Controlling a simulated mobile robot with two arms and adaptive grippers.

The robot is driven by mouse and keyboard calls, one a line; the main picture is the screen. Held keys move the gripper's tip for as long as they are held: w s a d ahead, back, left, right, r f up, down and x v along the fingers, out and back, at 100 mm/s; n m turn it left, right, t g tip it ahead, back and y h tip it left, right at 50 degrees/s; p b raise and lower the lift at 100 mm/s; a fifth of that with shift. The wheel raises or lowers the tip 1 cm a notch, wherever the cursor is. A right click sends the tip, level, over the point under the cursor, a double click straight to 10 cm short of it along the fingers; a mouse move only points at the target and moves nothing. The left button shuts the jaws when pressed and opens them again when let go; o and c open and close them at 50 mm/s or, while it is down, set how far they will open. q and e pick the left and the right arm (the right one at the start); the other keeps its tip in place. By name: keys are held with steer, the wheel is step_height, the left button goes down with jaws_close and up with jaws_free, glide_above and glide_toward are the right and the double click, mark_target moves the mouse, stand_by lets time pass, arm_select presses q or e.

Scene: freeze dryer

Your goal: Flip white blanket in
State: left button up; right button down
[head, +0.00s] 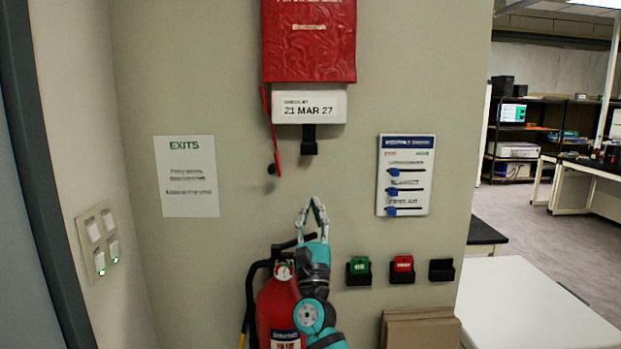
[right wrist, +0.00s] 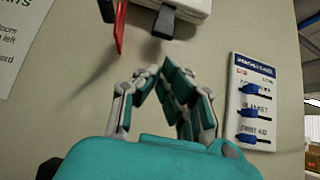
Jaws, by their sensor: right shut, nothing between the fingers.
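A white board (head: 405,180) with a blue header hangs on the wall, right of centre. It has three rows, each with a blue-and-dark tab. The middle tab (head: 392,190) goes with the row reading "BLANKET" in the right wrist view, where that tab (right wrist: 246,112) also shows. All three tabs have their blue part toward the left. Red and green column marks at the top are too small to read. My right gripper (head: 314,204) points up, empty, left of and below the board. In the right wrist view its fingertips (right wrist: 160,72) are close together, apart from the board. My left gripper is out of view.
A red pouch (head: 310,40) with a white box (head: 308,108) and dark tab hangs above. A fire extinguisher (head: 276,310) stands beside my right arm. Green (head: 359,268) and red (head: 403,265) tags sit in dark holders below the board. The wall between gripper and board is clear.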

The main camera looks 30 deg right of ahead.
mark_target(311, 124)
steer(key=p+x, duration=0.3)
steer(key=x, duration=0.6)
steer(key=shift+a+r, duration=0.1)
steer(key=shift+w+r+p, duration=0.25)
steer(key=shift+w+p, duration=0.1)
steer(key=r+p, duration=0.1)
steer(key=r, duration=0.4)
steer(key=r+p, duration=0.2)
steer(key=r, duration=0.4)
steer(key=shift+d, duration=0.25)
steer(key=shift+f, duration=0.1)
